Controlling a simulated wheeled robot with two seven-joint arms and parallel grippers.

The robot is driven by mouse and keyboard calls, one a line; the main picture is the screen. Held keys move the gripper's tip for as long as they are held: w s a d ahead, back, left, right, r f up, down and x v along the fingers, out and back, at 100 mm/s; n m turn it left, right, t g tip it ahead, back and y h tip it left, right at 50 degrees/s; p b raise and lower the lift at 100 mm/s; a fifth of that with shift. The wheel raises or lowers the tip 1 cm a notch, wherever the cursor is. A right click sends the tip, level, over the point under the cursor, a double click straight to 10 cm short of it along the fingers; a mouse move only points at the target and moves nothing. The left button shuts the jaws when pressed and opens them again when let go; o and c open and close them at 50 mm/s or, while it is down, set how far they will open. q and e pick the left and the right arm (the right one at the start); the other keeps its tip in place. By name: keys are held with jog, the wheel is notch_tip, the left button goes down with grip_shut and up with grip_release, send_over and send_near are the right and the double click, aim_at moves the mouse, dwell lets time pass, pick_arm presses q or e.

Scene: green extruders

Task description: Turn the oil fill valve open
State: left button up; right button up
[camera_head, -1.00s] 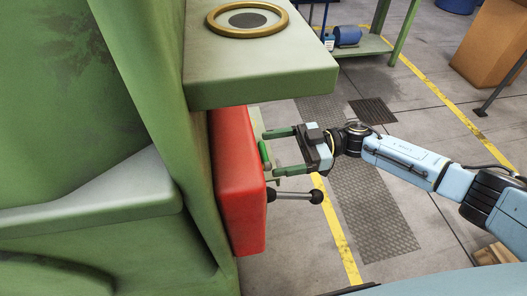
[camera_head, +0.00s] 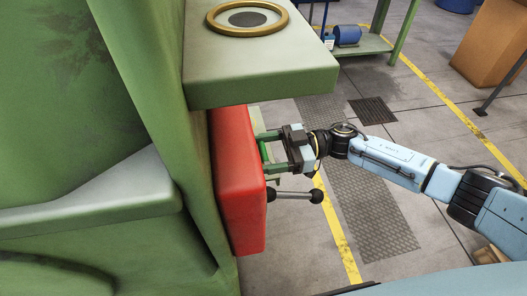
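A red box (camera_head: 238,185) is fixed to the side of the green machine. A small green bar (camera_head: 264,151), which looks like a valve handle, stands on the box's right face. My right gripper (camera_head: 267,152) reaches in from the right with its green fingers apart. One finger is above the bar and one below it, close to the red face. I cannot tell whether either finger touches the bar. A metal lever with a black ball end (camera_head: 300,195) sticks out of the box just below the gripper. My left gripper is not in view.
A green machine ledge with a brass ring (camera_head: 247,17) overhangs the box just above my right gripper. The green machine body (camera_head: 160,80) fills the left. A green table (camera_head: 365,43) and a brown box (camera_head: 492,45) stand farther back. The floor right of the box is open.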

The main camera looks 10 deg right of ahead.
jog(key=shift+c, duration=1)
